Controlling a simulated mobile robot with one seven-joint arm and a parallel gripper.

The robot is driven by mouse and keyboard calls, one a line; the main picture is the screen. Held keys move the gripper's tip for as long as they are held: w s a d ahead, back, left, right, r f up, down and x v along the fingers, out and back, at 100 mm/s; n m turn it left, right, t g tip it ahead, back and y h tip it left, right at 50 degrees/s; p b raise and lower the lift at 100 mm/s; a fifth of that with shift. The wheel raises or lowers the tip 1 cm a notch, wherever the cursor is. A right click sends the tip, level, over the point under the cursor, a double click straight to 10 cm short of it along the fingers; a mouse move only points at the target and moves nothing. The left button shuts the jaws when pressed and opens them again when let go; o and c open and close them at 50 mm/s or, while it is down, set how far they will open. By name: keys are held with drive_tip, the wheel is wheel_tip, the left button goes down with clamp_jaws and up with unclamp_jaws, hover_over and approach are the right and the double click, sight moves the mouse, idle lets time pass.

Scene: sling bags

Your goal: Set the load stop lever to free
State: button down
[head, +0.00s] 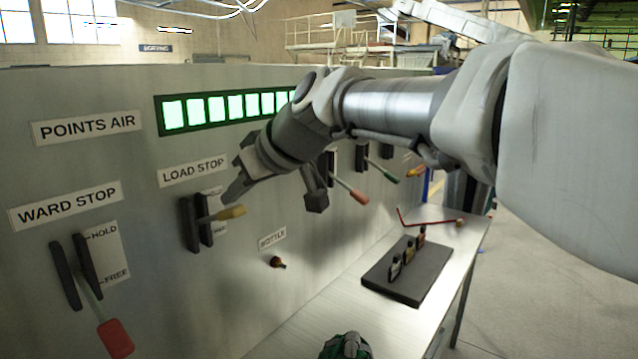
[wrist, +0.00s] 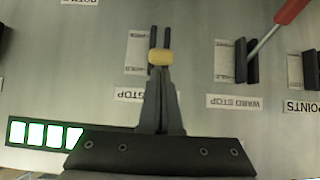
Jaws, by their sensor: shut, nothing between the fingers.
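The load stop lever has a yellow handle (head: 224,213) that sticks out from a dark slotted bracket (head: 190,224) under the LOAD STOP label (head: 193,170). In the wrist view the yellow handle (wrist: 160,57) lies right at my fingertips. My gripper (head: 229,197) is shut and empty, just above the handle in the head view; I cannot tell whether it touches. The wrist view shows the panel upside down, with my gripper (wrist: 160,70) covering part of the label. The lever's scale plate is mostly hidden, so its setting cannot be read.
The ward stop lever with a red handle (head: 116,338) points down near FREE. More levers, including one with a red handle (head: 359,196), line the panel to the right. A bottle opener-like knob (head: 278,262) sits below. A bench (head: 330,290) carries a dark tray (head: 377,282).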

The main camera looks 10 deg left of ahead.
drive_tip(key=shift+f+b, duration=0.15)
drive_tip(key=shift+b, duration=0.15)
drive_tip(key=shift+s+d+f+b, duration=0.1)
drive_tip(key=shift+d+f+b, duration=0.15)
drive_tip(key=shift+b, duration=0.8)
